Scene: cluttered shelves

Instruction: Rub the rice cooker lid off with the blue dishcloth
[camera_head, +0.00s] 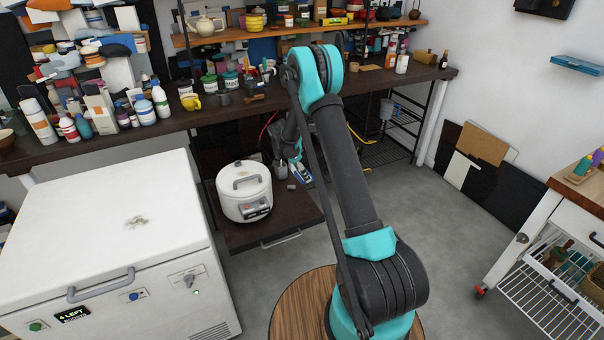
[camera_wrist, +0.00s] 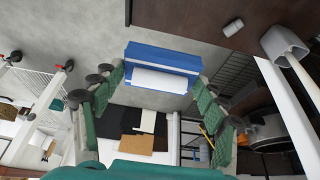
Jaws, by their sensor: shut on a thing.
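The white rice cooker (camera_head: 244,207) stands on a dark pull-out shelf (camera_head: 270,235). Its pale lid (camera_head: 243,172) is on, with a grey handle on top. My gripper (camera_head: 296,163) is right of the cooker, apart from the lid. The cloth also shows small in the head view (camera_head: 302,174). My arm hides part of the area behind it.
A small grey object (camera_head: 291,187) sits on the shelf between cooker and gripper. A white chest freezer (camera_head: 90,215) with a dark smudge on top stands left. The crowded counter (camera_head: 130,140) runs above and behind. Grey floor is clear to the right.

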